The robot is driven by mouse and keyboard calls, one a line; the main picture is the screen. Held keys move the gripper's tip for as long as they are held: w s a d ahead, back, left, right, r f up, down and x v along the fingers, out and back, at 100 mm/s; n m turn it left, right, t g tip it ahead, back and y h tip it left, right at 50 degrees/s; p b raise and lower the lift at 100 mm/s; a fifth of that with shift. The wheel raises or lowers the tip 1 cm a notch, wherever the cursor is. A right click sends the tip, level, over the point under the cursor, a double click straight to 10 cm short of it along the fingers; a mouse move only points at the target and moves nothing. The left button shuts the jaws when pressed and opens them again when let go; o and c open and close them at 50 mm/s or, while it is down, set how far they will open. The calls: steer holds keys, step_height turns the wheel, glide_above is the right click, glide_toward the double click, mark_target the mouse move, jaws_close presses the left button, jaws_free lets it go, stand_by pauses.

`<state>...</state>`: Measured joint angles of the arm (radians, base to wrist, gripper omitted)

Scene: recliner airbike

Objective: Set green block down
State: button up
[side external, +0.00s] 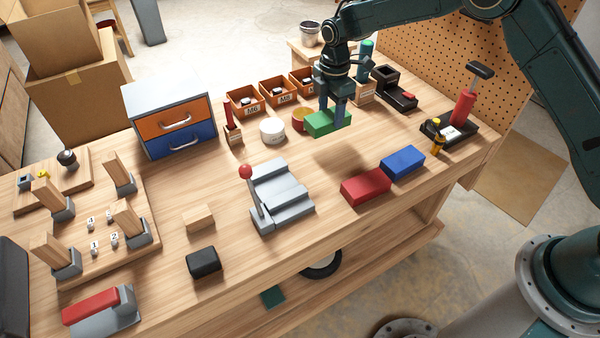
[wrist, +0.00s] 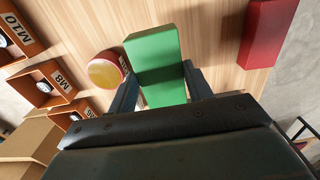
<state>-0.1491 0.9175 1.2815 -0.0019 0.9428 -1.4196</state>
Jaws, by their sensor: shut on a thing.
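The green block (side external: 326,122) is held in my gripper (side external: 333,112) above the wooden workbench (side external: 340,220), toward the back right of the side external view. A soft shadow lies on the bench below it, apart from the block. In the wrist view the green block (wrist: 156,62) sits between the two fingers of my gripper (wrist: 160,88), which are shut on its sides. The far end of the block sticks out past the fingers. Its underside is hidden.
A red block (side external: 366,187) and a blue block (side external: 403,163) lie end to end on the bench at right. A grey stepped fixture with a red-knobbed lever (side external: 280,195) stands at centre. Orange bins (side external: 279,92) and a white round tin (side external: 272,130) are behind. Bare wood lies between.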

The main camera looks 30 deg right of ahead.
mark_target(330, 126)
steer(key=shift+w+d, duration=0.15)
steer(key=shift+d, duration=0.05)
steer(key=shift+f, duration=0.15)
steer(key=shift+f, duration=2.8)
steer(key=shift+f, duration=0.55)
steer(key=o, duration=0.7)
steer(key=shift+o, duration=0.2)
steer(key=shift+r, duration=0.35)
steer(key=shift+r, duration=0.35)
